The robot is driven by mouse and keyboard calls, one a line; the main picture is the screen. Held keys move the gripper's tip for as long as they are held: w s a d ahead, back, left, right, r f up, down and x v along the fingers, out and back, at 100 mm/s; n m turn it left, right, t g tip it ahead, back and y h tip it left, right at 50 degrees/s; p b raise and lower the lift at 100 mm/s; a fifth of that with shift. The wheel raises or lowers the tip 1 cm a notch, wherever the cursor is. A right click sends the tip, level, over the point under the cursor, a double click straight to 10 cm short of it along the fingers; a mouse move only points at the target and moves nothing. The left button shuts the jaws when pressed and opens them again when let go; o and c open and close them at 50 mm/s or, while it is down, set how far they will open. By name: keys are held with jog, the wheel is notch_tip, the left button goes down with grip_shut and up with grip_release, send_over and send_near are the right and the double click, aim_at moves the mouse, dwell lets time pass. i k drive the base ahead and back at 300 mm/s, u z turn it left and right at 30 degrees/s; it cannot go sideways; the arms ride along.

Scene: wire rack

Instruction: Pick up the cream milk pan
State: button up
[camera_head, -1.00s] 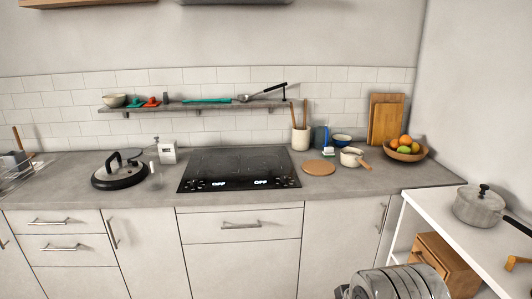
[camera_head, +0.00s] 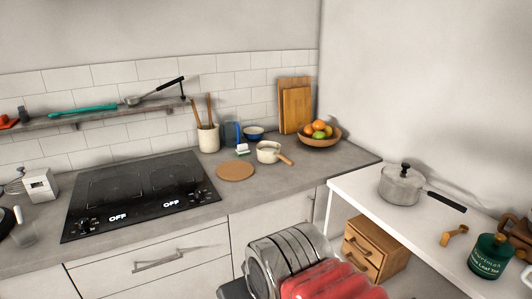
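The cream milk pan (camera_head: 268,152) stands upright on the grey counter, right of the round brown board. It is small, and its wooden handle points right and down toward the counter's front edge. My arm, grey ribbed with a red part, shows at the bottom middle, well in front of the counter and apart from the pan. My gripper itself is not in view.
A brown round board (camera_head: 235,171), a blue bowl (camera_head: 253,132), a utensil crock (camera_head: 208,139) and a fruit bowl (camera_head: 319,137) surround the pan. The black hob (camera_head: 140,190) lies left. A white table (camera_head: 400,225) at right bears a grey lidded pan (camera_head: 402,185).

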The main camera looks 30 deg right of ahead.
aim_at(276, 157)
jog(key=i, duration=1.3)
jog(key=u, duration=1.35)
